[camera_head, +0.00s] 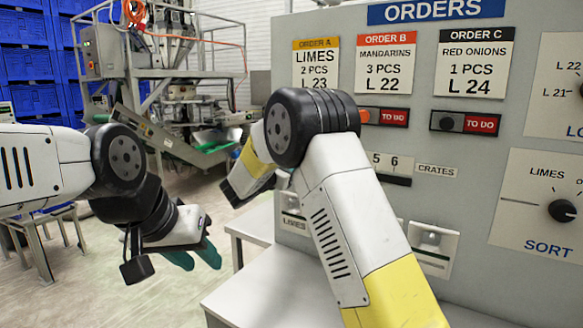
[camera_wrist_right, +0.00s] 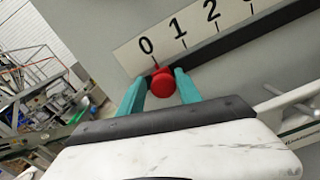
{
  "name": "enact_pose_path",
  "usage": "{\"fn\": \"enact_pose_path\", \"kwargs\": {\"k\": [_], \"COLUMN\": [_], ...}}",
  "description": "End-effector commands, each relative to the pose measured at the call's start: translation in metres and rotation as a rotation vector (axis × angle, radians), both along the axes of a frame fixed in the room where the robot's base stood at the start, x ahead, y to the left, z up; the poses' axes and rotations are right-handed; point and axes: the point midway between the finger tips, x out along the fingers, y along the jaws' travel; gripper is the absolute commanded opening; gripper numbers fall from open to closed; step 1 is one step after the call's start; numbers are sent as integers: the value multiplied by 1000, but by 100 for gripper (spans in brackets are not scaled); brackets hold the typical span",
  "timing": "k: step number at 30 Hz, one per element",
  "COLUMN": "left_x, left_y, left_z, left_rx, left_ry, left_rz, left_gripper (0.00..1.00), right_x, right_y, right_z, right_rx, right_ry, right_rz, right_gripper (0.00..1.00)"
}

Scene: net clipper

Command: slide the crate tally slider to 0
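The crate tally slider is a red round knob (camera_wrist_right: 162,84) on a dark track (camera_wrist_right: 215,48) in the right wrist view. It stands at the 0 end of the printed scale (camera_wrist_right: 180,32), close by the 0 mark. My right gripper (camera_wrist_right: 160,78) has its teal fingers on either side of the knob, with small gaps showing; contact is unclear. In the head view my right arm hides the knob and gripper; only the scale's 5 and 6 end (camera_head: 390,163) shows beside the CRATES label (camera_head: 436,171). My left gripper (camera_head: 204,266) hangs empty and open, away from the panel.
The grey panel also carries order cards (camera_head: 384,62), TO DO switches (camera_head: 465,122) and a SORT dial (camera_head: 562,210). A pale ledge (camera_head: 260,290) lies below it. Blue crates (camera_head: 25,62) and a metal machine frame (camera_head: 165,60) stand behind at left.

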Motion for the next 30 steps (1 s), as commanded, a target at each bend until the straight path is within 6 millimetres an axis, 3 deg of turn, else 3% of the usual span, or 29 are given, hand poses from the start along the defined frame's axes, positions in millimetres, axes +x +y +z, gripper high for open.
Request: {"fn": "enact_pose_path", "kwargs": {"k": [13,24,30], "left_x": [0,0,0], "left_y": [0,0,0], "left_z": [0,0,0], "left_rx": [0,0,0], "left_ry": [0,0,0], "left_rz": [0,0,0], "left_gripper": [36,36,36], "right_x": [-5,-53,-65], "right_y": [4,38,45], "right_z": [-1,-1,-1], "right_rx": [-2,-2,-1], "right_ry": [3,3,2], "right_rz": [-1,3,2], "right_gripper": [52,52,52]}}
